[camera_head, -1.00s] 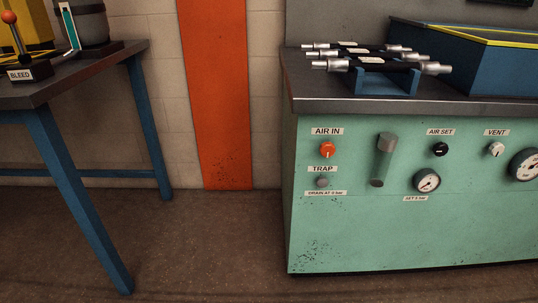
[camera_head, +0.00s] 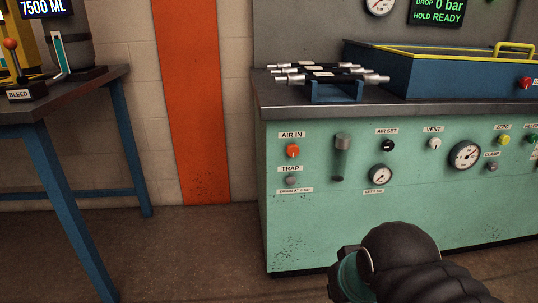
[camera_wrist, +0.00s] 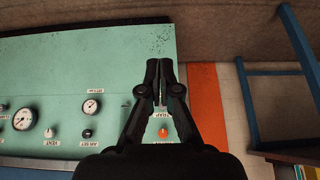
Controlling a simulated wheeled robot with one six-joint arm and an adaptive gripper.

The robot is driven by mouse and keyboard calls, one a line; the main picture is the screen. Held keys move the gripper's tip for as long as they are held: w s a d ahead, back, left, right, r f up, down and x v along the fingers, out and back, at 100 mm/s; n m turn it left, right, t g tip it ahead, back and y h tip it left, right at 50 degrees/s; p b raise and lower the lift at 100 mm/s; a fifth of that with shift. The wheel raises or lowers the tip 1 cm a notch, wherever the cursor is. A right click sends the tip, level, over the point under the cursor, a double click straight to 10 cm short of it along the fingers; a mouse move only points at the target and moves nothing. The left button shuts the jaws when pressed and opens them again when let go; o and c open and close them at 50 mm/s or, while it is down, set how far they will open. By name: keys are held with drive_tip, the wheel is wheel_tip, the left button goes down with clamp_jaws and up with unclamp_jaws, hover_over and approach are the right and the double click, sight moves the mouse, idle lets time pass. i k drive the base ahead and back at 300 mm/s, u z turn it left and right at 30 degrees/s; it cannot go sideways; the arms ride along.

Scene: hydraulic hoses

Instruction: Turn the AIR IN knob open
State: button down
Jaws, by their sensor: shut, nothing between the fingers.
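The AIR IN knob (camera_head: 293,151) is a small orange-red knob under its label on the upper left of the green panel (camera_head: 400,220). A pointer mark on it is too small to read. In the wrist view, which shows the panel upside down, the AIR IN knob (camera_wrist: 163,133) appears between the finger links. My gripper (camera_wrist: 160,72) is shut and empty, its black fingertips together in front of the panel. No contact with the knob shows. In the head view part of my arm shows at the lower right; the fingertips are not seen there.
The TRAP knob (camera_head: 291,180) sits just below AIR IN. A glass tube (camera_head: 341,158), the AIR SET knob (camera_head: 388,145) and a gauge (camera_head: 380,174) are to the right. Hoses (camera_head: 330,76) lie on the bench top. A blue-legged table (camera_head: 60,190) stands left; floor between is clear.

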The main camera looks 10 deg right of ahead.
sight(293, 150)
drive_tip(key=u, duration=2.7)
drive_tip(key=k, duration=0.9)
drive_tip(key=z, duration=2.65)
